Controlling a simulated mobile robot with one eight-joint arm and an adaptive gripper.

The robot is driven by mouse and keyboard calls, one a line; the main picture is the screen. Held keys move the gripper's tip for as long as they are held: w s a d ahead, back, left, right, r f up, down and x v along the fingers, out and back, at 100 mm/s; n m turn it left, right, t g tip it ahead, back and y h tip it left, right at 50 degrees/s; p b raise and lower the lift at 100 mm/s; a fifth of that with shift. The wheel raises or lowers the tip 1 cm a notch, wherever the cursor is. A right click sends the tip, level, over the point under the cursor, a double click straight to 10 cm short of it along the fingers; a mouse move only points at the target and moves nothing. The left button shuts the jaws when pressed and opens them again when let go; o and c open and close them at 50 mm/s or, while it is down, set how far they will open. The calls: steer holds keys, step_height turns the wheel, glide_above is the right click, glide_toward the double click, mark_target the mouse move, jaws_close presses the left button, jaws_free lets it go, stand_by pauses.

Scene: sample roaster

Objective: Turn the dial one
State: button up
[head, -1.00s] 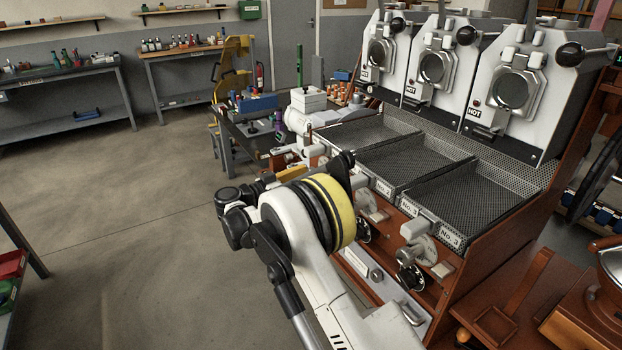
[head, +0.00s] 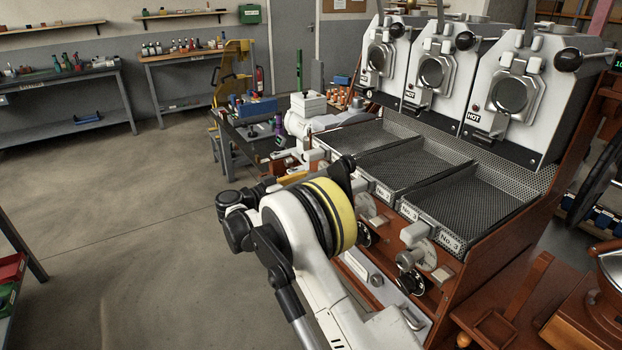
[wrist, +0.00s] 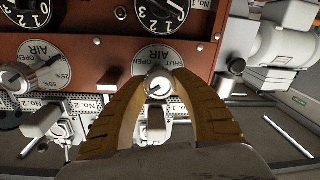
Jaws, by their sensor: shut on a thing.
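In the wrist view, which sees the panel upside down, my gripper (wrist: 160,78) has its two brown ribbed fingers closed around a small round silver knob with a pale face (wrist: 157,88). The knob sits in front of a round AIR plate marked SHUT and OPEN (wrist: 152,58). A black dial with white numerals (wrist: 160,14) is on the red-brown panel just beyond the fingertips, apart from them and cut by the frame edge. Part of a second black dial (wrist: 28,12) shows at left. In the head view my wrist hides the gripper and the knob.
Mesh trays (head: 465,205) and white roasters marked HOT (head: 515,95) stand above the panel. In the wrist view a second AIR plate with a silver knob (wrist: 15,78) is at left, and a white cylindrical machine (wrist: 280,45) is at right. Open floor (head: 120,230) lies left.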

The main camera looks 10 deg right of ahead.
steer(key=n, duration=0.4)
steer(key=shift+p, duration=0.4)
steer(key=n, duration=0.4)
steer(key=shift+n+g+p, duration=0.3)
steer(key=shift+g, duration=0.1)
steer(key=n, duration=0.4)
steer(key=shift+w, duration=0.1)
steer(key=n, duration=0.4)
steer(key=shift+f+g+p, duration=0.15)
steer(key=shift+g+p, duration=0.15)
steer(key=n, duration=0.3)
steer(key=shift+n, duration=0.4)
steer(key=n, duration=0.4)
steer(key=shift+f+g, duration=0.1)
steer(key=shift+g, duration=0.3)
steer(key=n, duration=0.4)
steer(key=shift+n+h, duration=0.3)
steer(key=shift+s+n, duration=0.2)
steer(key=shift+n, duration=1.8)
